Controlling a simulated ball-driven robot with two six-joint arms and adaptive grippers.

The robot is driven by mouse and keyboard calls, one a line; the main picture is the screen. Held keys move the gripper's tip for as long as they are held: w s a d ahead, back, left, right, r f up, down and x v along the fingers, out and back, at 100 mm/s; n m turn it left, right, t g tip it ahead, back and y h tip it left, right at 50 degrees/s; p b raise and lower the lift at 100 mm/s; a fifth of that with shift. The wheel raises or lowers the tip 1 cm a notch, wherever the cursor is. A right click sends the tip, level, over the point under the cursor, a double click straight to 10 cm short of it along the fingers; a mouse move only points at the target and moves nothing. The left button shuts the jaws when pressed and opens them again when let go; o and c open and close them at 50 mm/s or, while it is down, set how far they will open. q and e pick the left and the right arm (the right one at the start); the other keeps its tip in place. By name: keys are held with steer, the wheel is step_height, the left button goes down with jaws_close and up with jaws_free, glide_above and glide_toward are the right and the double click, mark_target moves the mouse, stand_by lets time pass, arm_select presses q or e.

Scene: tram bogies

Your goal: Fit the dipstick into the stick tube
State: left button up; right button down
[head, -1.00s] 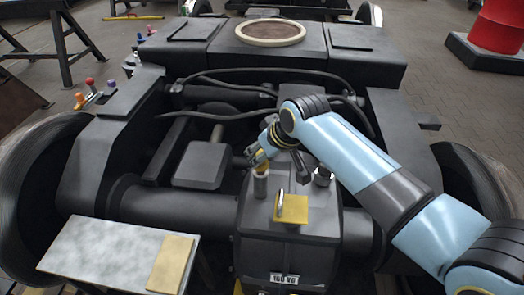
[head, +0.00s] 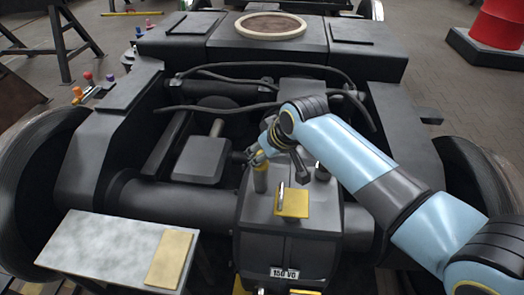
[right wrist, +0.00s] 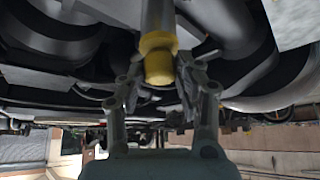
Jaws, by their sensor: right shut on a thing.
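My right gripper (head: 257,155) is over the dark gearbox housing (head: 288,245) in the head view. It is shut on the yellow head of the dipstick (right wrist: 158,62), which shows between its fingers in the right wrist view. The stick tube (head: 260,181) is a short grey upright cylinder on top of the housing. The yellow head is in line with the tube, right at its upper end. The rod of the dipstick is not visible, and I cannot tell how deep it sits. My left gripper is out of view.
A yellow block with an upright metal piece (head: 292,204) is on the housing, just right of the tube. Dark hoses (head: 215,108) cross behind. A pale tray (head: 105,248) with a tan pad (head: 169,258) is at lower left. Wheels flank the frame.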

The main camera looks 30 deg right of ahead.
steer(key=c, duration=0.8)
jaws_free()
steer(key=a+v, duration=0.1)
steer(key=v, duration=1.1)
steer(key=shift+d, duration=0.45)
